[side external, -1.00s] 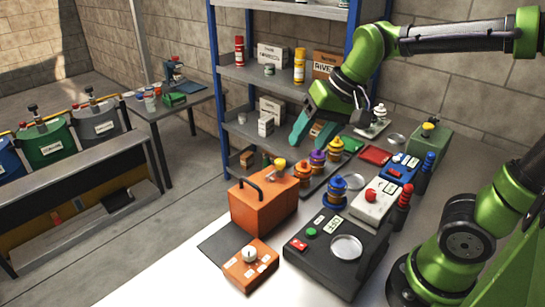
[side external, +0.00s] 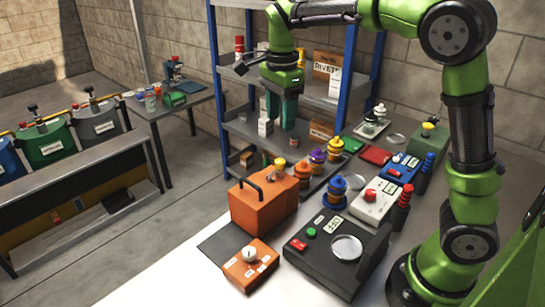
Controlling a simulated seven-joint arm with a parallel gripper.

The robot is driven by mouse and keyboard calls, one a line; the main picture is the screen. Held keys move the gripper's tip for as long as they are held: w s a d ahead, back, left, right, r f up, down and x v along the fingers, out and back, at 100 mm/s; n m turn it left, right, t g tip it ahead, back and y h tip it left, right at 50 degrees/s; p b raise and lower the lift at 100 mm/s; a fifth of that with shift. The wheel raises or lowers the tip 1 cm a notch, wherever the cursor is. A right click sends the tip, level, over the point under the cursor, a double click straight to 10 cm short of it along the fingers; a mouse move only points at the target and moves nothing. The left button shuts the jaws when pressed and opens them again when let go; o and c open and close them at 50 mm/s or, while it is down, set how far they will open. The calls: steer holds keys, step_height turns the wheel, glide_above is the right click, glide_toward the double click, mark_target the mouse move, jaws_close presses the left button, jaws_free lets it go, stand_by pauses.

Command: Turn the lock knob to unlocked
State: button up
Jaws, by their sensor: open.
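A small orange box (side external: 251,266) with a pale round knob (side external: 249,254) on top lies at the front of the white table; white labels sit around the knob. The labels are too small to read, so I cannot tell which setting the knob points to. My gripper (side external: 282,125) has teal fingers pointing down. It is open and empty, well above and behind the orange box, in front of the shelf. Nothing touches the knob.
A large orange case (side external: 262,208) with a black handle stands behind the small box. A black panel (side external: 328,252) with a round dish is to its right. Several coloured canisters (side external: 318,161) stand in a row behind. A dark mat (side external: 222,246) lies to the left.

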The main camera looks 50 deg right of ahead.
mark_target(280, 161)
step_height(280, 161, down, 12)
steer(key=shift+r, duration=0.1)
stand_by(0.4)
jaws_close()
